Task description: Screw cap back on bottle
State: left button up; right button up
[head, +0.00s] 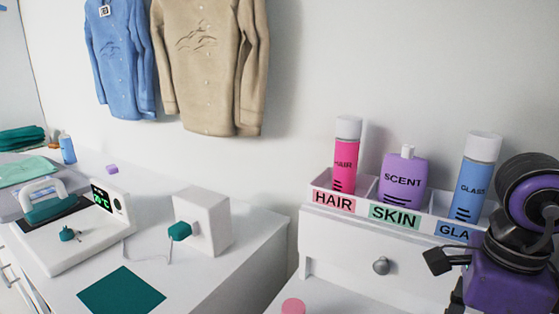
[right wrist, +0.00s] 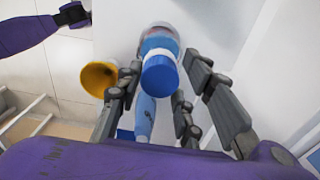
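In the right wrist view, a bottle with a blue cap (right wrist: 160,76) and a pale, partly clear body (right wrist: 158,42) shows between the fingers of my right gripper (right wrist: 163,72). The fingers stand apart with a visible gap on the right side of the cap; I see no firm grip. I cannot tell whether the cap is seated on the bottle. At the upper left of that view, the dark fingers of my left gripper (right wrist: 75,14) show at the end of a purple arm, apart from the bottle. Their opening is unclear.
A yellow cone-like object (right wrist: 99,78) lies left of my right fingers. In the head view, a rack (head: 310,199) holds pink, purple and blue bottles above a drawer (head: 350,258).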

jog(key=shift+r, duration=0.1)
grip_shut()
jog(key=m, duration=0.2)
jog(key=shift+r+m, duration=0.1)
jog(key=shift+m, duration=0.2)
jog(key=m, duration=0.4)
jog(key=shift+m+p, duration=0.3)
jog(key=m, duration=0.4)
jog(key=shift+w+m, duration=0.1)
jog(key=shift+m, duration=0.2)
jog(key=m, duration=0.5)
jog(key=shift+d+f+m+p, duration=0.1)
jog(key=shift+f+m+p, duration=0.1)
jog(key=shift+m+p, duration=0.15)
jog(key=shift+o, duration=0.4)
grip_release()
jog(key=o, duration=0.4)
jog(key=shift+d, duration=0.15)
jog(key=shift+c, duration=0.2)
